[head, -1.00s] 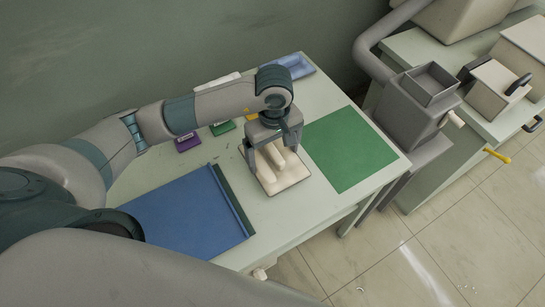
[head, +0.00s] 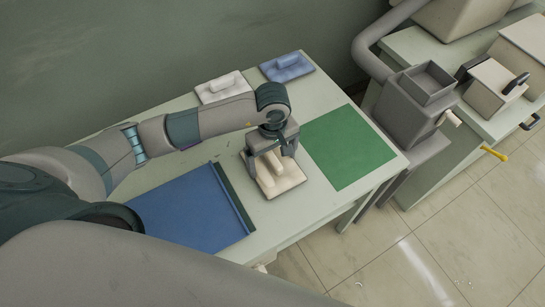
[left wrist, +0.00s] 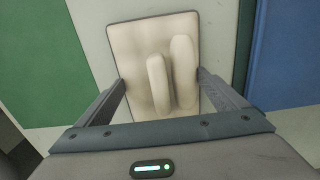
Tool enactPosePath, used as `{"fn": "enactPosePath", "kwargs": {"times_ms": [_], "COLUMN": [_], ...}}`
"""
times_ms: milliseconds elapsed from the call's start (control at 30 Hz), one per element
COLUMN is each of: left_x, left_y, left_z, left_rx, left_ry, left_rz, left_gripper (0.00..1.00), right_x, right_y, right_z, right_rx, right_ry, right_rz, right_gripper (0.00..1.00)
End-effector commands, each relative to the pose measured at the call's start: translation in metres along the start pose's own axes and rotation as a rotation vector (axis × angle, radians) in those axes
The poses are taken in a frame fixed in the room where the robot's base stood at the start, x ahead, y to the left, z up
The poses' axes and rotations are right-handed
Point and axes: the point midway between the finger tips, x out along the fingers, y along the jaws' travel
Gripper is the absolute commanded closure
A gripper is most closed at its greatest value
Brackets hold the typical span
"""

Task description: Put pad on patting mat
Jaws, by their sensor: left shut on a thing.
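A beige pad (head: 285,184) with raised ridges on top is under my left gripper (head: 270,165), between the two mats. In the left wrist view, the pad (left wrist: 186,30) lies between the gripper's fingers (left wrist: 161,82), which are shut on it. I cannot tell whether it touches the table. A flat green mat (head: 347,148) lies to its right. A blue mat (head: 185,212) with a ridge along its right edge lies to its left. The pictures do not tell which mat is the patting mat. My right gripper is not in view.
A white pad (head: 222,86) and a blue pad (head: 287,67) rest at the table's back edge. A grey machine (head: 413,103) stands past the table's right end. My left arm covers part of the table (head: 315,85).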

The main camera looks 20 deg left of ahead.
Motion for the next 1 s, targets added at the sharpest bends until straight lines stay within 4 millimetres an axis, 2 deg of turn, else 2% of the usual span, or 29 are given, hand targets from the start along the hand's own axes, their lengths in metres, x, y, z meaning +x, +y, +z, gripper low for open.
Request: {"fn": "enactPosePath", "kwargs": {"times_ms": [267, 300, 333, 767, 1000], "left_x": [0.004, 0.003, 0.002, -0.002, -0.031], "left_y": [0.0, 0.0, 0.0, 0.001, 0.002], "left_z": [0.0, 0.0, 0.0, 0.0, -0.001], "left_rx": [0.0, 0.0, 0.0, 0.0, 0.002], "left_ry": [0.0, 0.0, 0.0, 0.0, 0.002], "left_rz": [0.001, 0.0, 0.0, 0.001, 0.005], "left_gripper": [0.32, 0.01, 0.0, 0.0, 0.0], "right_x": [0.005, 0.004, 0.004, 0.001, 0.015], "right_y": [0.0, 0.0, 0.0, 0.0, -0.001], "right_z": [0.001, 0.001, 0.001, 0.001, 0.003], "right_rx": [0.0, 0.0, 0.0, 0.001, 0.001], "right_ry": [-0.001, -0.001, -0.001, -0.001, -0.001], "right_rz": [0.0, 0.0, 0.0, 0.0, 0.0], "right_gripper": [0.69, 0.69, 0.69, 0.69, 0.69]}}
